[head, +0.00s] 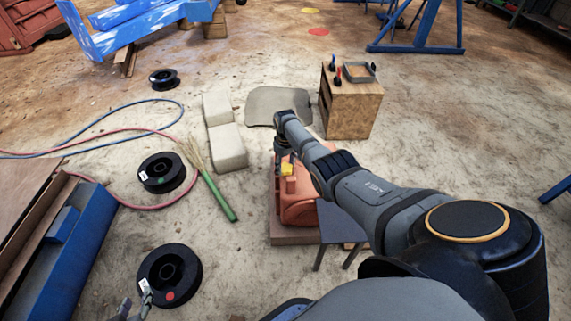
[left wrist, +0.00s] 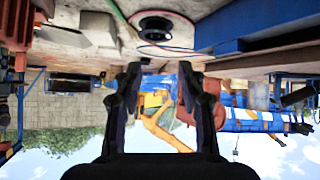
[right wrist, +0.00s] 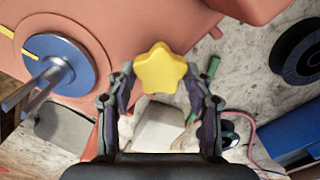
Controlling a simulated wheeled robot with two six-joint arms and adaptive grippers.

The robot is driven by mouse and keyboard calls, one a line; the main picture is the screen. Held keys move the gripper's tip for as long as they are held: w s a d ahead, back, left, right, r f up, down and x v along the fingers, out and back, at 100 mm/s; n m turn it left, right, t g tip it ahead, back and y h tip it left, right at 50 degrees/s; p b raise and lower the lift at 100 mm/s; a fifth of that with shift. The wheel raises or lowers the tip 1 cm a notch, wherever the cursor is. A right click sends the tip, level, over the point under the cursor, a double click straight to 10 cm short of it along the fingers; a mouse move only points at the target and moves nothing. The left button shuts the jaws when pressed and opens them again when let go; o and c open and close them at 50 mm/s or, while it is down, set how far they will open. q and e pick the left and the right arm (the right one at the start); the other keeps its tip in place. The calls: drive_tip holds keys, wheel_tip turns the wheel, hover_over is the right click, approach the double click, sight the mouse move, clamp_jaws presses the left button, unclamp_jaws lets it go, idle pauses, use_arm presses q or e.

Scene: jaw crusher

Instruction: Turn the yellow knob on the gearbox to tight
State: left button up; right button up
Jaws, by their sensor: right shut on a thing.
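The yellow star-shaped knob (right wrist: 160,70) is on the orange-red gearbox (right wrist: 130,25), with the fingertips of my right gripper (right wrist: 159,76) on both sides of it. In the head view the knob (head: 287,169) shows as a small yellow patch on the gearbox (head: 298,208), just below my right gripper (head: 282,152). My right gripper is shut on the knob. My left gripper (left wrist: 160,72) is open and empty, with its fingers well apart. It also shows in part at the bottom left of the head view (head: 142,300), away from the gearbox. Any tightness marking is not readable.
A blue disc with a metal shaft (right wrist: 62,72) sticks out of the gearbox. A wooden crate (head: 350,105) with tools stands beyond it. A green-handled broom (head: 218,195), pale blocks (head: 228,147), black spools (head: 162,172) and hoses lie on the floor to the left.

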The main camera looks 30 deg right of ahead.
drive_tip(key=m+p, duration=0.1)
drive_tip(key=m, duration=0.5)
drive_tip(key=shift+m, duration=0.5)
use_arm(q)
drive_tip(key=s+f+g, duration=0.5)
drive_tip(key=s+f, duration=0.1)
drive_tip(key=s, duration=0.3)
drive_tip(key=shift+s+d+f, duration=0.15)
drive_tip(key=shift+d+f, duration=0.25)
use_arm(e)
drive_tip(key=shift+m, duration=1.5)
drive_tip(key=o, duration=1.2)
